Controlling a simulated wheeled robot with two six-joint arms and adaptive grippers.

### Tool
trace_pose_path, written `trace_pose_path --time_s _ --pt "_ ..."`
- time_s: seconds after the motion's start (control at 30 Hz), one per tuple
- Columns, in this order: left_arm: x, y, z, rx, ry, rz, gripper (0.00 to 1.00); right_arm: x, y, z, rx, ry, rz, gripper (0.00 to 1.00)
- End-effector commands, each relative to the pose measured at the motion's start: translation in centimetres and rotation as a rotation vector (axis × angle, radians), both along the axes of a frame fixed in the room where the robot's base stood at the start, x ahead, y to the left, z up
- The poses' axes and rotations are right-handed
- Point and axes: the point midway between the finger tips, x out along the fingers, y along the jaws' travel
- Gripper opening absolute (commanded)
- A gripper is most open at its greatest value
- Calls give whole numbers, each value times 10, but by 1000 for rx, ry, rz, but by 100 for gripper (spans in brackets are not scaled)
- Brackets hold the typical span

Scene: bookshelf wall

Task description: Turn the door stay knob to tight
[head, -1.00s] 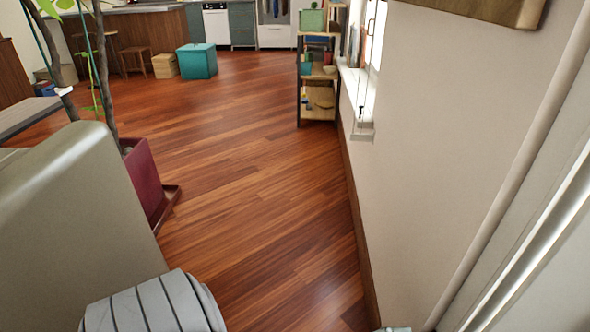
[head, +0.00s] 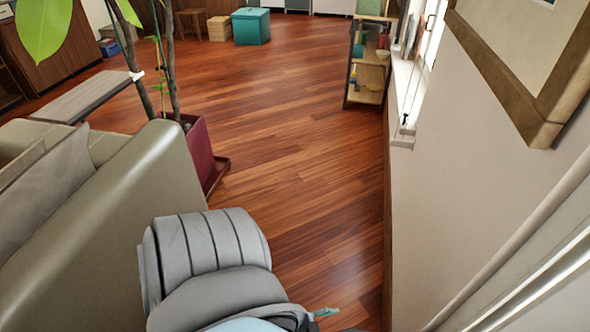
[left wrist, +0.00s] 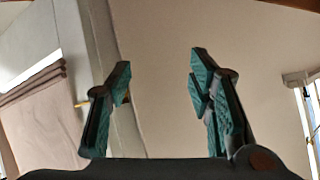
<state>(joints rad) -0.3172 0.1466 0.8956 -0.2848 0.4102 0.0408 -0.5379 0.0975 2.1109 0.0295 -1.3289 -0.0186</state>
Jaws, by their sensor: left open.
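I cannot make out the door stay or its knob in either view. My left gripper (left wrist: 160,85) fills the left wrist view with two teal-padded fingers set wide apart. Nothing is between them; only a plain beige wall shows behind, well beyond the fingertips. A small brass-coloured piece (left wrist: 82,103) shows beside the left finger, partly hidden by it; I cannot tell what it is. In the head view only a small teal tip shows at the bottom edge. My right gripper is not in view.
A grey-green sofa (head: 135,190) stands at the left, with a potted plant in a maroon pot (head: 199,150) behind it. A wall with a framed picture (head: 515,80) and white trim (head: 530,290) runs along the right. A small shelf (head: 368,75) stands farther back. Wooden floor (head: 300,170) between is clear.

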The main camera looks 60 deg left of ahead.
Motion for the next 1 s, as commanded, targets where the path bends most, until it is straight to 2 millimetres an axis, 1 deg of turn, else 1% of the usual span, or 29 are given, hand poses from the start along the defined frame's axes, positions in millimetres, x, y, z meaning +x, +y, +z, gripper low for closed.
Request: trace_pose_path --time_s 0.03,0.1,0.2,0.3,0.4,0.5,0.6,1.0 --pt "-10 3 18 -1 52 28 47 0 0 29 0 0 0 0" --pt "-26 7 22 0 129 69 47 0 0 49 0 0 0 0" --pt "-50 12 29 -3 240 125 47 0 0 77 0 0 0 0" --pt "-73 14 34 -7 335 171 47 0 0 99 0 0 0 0" --pt "-90 15 38 -11 405 202 47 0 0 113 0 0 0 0" --pt "-100 15 38 -12 445 218 47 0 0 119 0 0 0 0" --pt "-105 16 36 -13 461 225 47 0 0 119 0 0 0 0" --pt "-104 16 34 -12 459 225 47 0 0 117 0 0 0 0"
